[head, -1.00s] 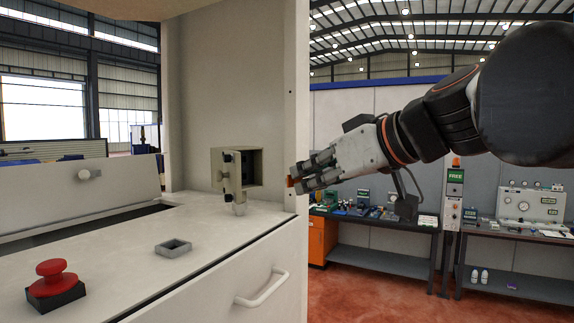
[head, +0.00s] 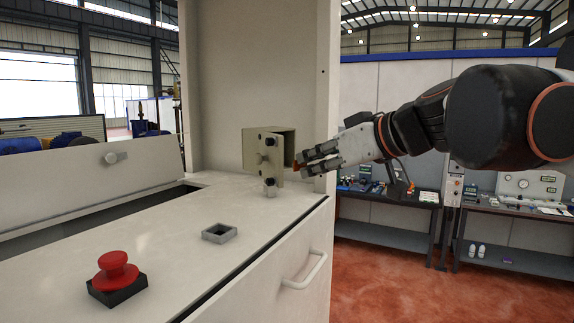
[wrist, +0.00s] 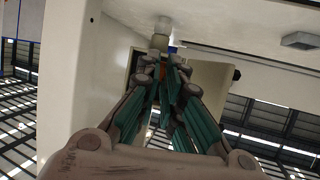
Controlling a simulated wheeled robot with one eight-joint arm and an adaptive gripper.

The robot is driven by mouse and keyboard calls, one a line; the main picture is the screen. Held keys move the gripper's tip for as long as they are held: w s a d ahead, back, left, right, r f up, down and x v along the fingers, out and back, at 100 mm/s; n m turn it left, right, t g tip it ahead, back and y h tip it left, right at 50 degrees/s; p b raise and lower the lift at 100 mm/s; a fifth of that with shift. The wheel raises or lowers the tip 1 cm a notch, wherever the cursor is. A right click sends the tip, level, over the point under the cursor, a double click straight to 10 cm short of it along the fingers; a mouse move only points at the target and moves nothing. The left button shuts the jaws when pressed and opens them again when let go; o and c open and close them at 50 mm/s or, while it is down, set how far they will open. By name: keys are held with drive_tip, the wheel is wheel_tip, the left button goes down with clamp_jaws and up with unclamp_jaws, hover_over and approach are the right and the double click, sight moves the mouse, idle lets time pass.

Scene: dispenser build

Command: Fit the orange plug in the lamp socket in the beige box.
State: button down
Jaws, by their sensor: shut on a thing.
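The beige box (head: 262,150) stands on a short post near the back right corner of the white cabinet top. In the wrist view my fingers (wrist: 168,68) converge toward the box and cover most of the plug.
The cabinet top (head: 170,250) carries a red push button (head: 117,272) and a small grey square frame (head: 219,233). A tall white panel (head: 258,70) rises behind the box. A drawer handle (head: 306,271) sticks out in front. Workbenches stand at the right back.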

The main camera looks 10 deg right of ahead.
drive_tip(key=shift+w+a, duration=0.7)
drive_tip(key=shift+w, duration=0.25)
drive_tip(key=shift+w+a, duration=0.65)
drive_tip(key=shift+w, duration=0.3)
drive_tip(key=shift+w+a, duration=0.7)
drive_tip(key=shift+w, duration=0.25)
drive_tip(key=shift+w+a+r, duration=0.1)
drive_tip(key=shift+w+a, duration=0.1)
drive_tip(key=shift+w, duration=0.1)
idle(0.3)
drive_tip(key=c, duration=1.2)
unclamp_jaws()
drive_tip(key=shift+s+r, duration=0.1)
drive_tip(key=shift+p+v, duration=0.95)
drive_tip(key=shift+v, duration=1.95)
